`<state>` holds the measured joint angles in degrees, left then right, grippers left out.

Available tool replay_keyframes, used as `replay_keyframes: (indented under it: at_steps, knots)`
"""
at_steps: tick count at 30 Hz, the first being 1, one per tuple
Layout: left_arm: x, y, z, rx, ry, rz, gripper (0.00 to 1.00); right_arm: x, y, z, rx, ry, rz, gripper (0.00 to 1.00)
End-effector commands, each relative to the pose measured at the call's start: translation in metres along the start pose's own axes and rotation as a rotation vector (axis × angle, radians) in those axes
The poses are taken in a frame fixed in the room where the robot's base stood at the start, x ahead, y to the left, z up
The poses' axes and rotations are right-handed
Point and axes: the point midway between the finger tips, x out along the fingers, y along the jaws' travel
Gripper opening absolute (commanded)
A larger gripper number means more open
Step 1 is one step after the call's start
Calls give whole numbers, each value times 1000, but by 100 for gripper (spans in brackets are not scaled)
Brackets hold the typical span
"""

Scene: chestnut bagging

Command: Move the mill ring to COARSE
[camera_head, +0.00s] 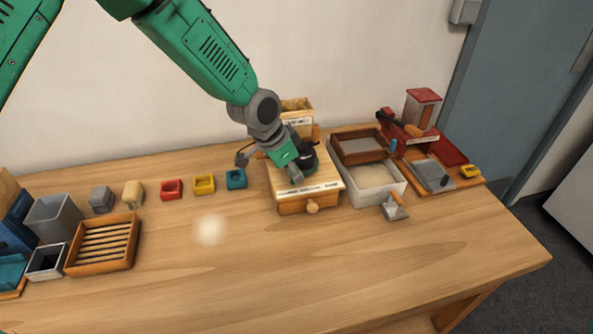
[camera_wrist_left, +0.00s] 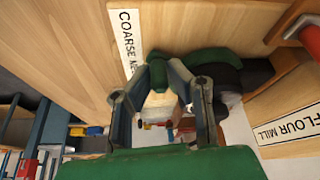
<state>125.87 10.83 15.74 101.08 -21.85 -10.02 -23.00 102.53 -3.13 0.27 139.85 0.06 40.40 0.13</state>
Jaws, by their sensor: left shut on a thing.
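The mill is a light wooden box (camera_head: 281,181) with a drawer and round knob in front, right of the middle of the table. A dark green mill ring (camera_head: 309,160) sits on its top; it also shows as a green curve in the wrist view (camera_wrist_left: 205,60). My left gripper (camera_head: 294,170) reaches down at the ring's left side and is shut on it; its fingers (camera_wrist_left: 172,80) partly hide the grip. A white scale strip with COARSE (camera_wrist_left: 126,38) lies along the mill top's edge. The ring's pointer setting cannot be read. My right gripper is not in view.
A grey bin with a wooden-framed sieve (camera_head: 361,146) stands close right of the mill. A wooden box (camera_head: 298,104) stands behind it. Blue (camera_head: 236,179), yellow (camera_head: 204,184) and red (camera_head: 171,189) small blocks lie left. The front table is clear.

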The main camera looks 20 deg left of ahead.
Motion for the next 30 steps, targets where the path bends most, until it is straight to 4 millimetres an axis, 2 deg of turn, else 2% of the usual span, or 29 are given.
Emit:
replay_keyframes:
  at_steps: [8, 9, 20, 23, 30]
  knots:
    - [-1, -3, -1, 2, 3, -5, 0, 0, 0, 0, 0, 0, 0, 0]
    - [-2, -3, -1, 2, 3, -5, 21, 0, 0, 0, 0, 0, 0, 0]
    - [-6, -2, -1, 1, 2, -3, 22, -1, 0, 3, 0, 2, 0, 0]
    - [-19, -2, -1, 1, 2, -4, 22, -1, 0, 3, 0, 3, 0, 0]
    - [-71, -3, -2, 1, 5, -6, 22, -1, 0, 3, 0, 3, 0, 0]
